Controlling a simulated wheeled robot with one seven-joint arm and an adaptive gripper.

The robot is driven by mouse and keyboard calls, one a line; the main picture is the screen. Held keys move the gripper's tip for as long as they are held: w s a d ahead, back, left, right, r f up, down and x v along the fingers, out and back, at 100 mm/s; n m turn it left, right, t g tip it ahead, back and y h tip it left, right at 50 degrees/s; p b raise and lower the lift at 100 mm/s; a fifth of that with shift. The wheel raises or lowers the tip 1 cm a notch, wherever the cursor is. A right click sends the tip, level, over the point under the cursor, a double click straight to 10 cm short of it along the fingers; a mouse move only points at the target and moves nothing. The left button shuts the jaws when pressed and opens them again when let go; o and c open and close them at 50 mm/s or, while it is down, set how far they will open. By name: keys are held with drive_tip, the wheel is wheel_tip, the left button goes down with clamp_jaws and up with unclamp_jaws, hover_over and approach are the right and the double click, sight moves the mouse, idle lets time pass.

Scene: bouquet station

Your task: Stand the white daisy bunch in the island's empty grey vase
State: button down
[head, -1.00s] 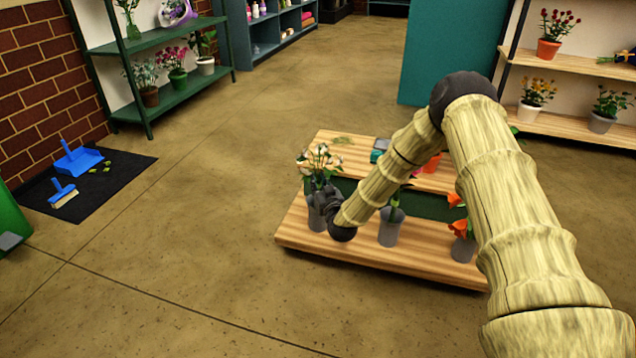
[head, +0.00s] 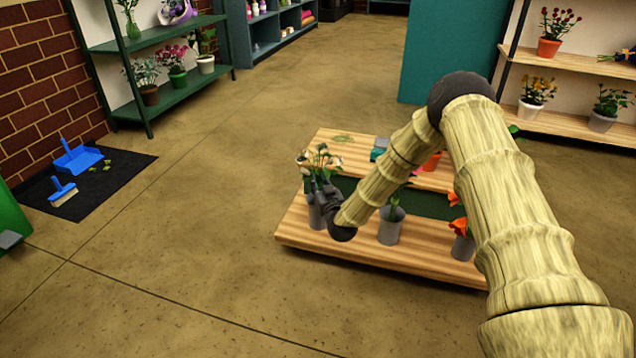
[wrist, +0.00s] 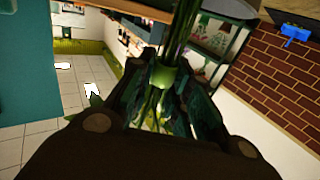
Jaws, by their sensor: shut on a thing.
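The white daisy bunch (head: 320,160) is upright above a grey vase (head: 316,217) at the left end of the island's lower front board. My gripper (head: 322,190) is shut on its stems, close by the vase's rim. The wrist view shows green stems with a green band (wrist: 166,76) between my fingers (wrist: 160,105). My gripper covers the rim in the head view, so I cannot tell how far the stems are inside the vase.
The wooden island (head: 345,250) also holds a middle grey vase (head: 391,227) with green stems and a right grey vase (head: 462,246) with orange flowers. A dark green divider (head: 430,203) runs behind them. Floor in front is clear.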

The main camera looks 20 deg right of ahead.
drive_tip(key=shift+f, duration=0.25)
idle(0.4)
drive_tip(key=c, duration=1.3)
unclamp_jaws()
drive_tip(key=shift+o, duration=0.2)
